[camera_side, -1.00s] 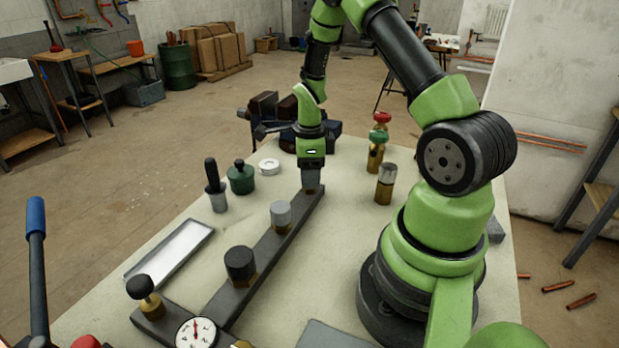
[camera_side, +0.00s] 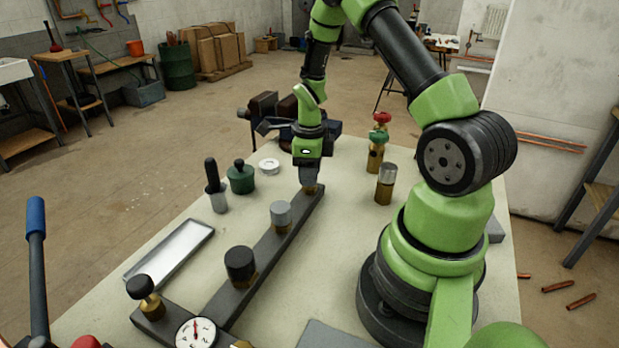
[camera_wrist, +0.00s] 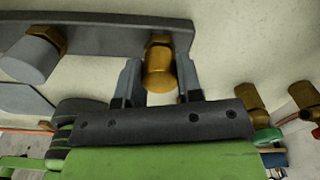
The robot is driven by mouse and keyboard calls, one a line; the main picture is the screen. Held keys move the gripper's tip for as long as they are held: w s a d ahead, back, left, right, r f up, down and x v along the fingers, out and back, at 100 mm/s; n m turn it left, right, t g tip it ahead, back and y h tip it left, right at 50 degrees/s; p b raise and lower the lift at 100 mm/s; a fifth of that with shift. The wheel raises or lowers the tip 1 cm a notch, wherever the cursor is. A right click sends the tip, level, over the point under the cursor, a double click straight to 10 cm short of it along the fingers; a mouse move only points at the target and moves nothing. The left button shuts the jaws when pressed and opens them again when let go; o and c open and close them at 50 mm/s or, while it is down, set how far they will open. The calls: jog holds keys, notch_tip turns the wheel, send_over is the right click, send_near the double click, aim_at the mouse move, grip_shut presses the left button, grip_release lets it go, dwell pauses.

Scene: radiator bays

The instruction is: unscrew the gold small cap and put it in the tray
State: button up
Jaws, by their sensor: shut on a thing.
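The gold small cap (camera_wrist: 160,72) sits between my gripper's two fingers in the wrist view, at the end of the dark bar (camera_wrist: 95,35). My gripper (camera_wrist: 158,80) is shut on it, one finger on each side. In the side view my gripper (camera_side: 310,176) points down over the far end of the bar (camera_side: 262,262), and its fingers hide most of the cap. A bit of brass (camera_side: 310,188) shows under the fingers. The tray (camera_side: 170,252) is a shallow pale metal one, lying empty on the bench left of the bar.
A grey cap (camera_side: 281,214) and a black cap (camera_side: 240,263) stand on the same bar. A black-knobbed brass fitting (camera_side: 146,296) and a gauge (camera_side: 196,333) are near the front. A green pot (camera_side: 241,178) stands left of my gripper, brass valves (camera_side: 376,150) to its right.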

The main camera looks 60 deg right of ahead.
jog(key=n, duration=1.4)
jog(key=shift+n, duration=0.3)
jog(key=n, duration=1.2)
jog(key=shift+n, duration=0.4)
jog(key=shift+r, duration=2.6)
